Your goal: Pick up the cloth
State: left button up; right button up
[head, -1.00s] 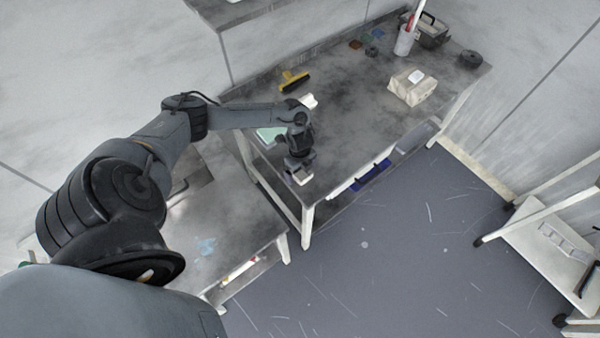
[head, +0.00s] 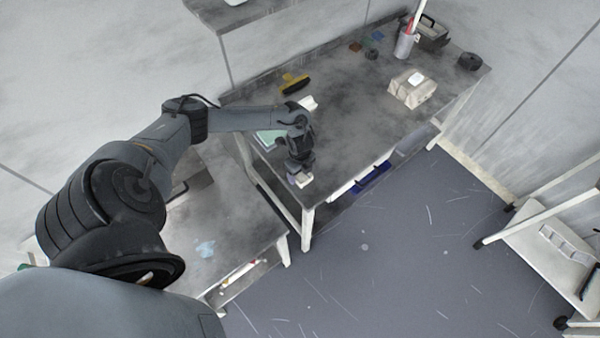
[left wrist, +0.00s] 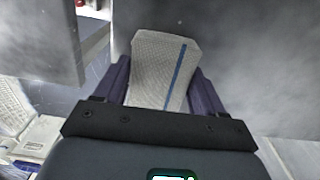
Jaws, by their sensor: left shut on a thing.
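A whitish woven cloth (left wrist: 150,62) with one blue stripe is between the two dark purple fingers of my left gripper (left wrist: 160,82) in the left wrist view. The gripper is shut on it. In the head view my left gripper (head: 300,176) points down at the near left corner of the grey worktable (head: 345,125), and a small pale bit of the cloth (head: 304,181) shows at its fingertips. I cannot tell whether the cloth still touches the tabletop. My right gripper is in neither view.
A yellow-and-black brush (head: 294,83) and a pale green sheet (head: 268,136) lie near the left arm. A lower bench (head: 235,220) is at left, and a cart (head: 555,245) at right. The middle of the worktable is clear.

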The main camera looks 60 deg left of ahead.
pick_arm(q)
jog(key=shift+r, duration=0.6)
notch_tip(320, 180, up, 3)
jog(key=shift+f+p, duration=0.2)
jog(key=shift+p, duration=0.2)
jog(key=w+d+r+p, duration=0.1)
jog(key=w+d+r, duration=0.6)
jog(key=w+d, duration=0.1)
jog(key=shift+d+p, duration=0.15)
jog(key=shift+p, duration=0.25)
jog(key=shift+w, duration=0.1)
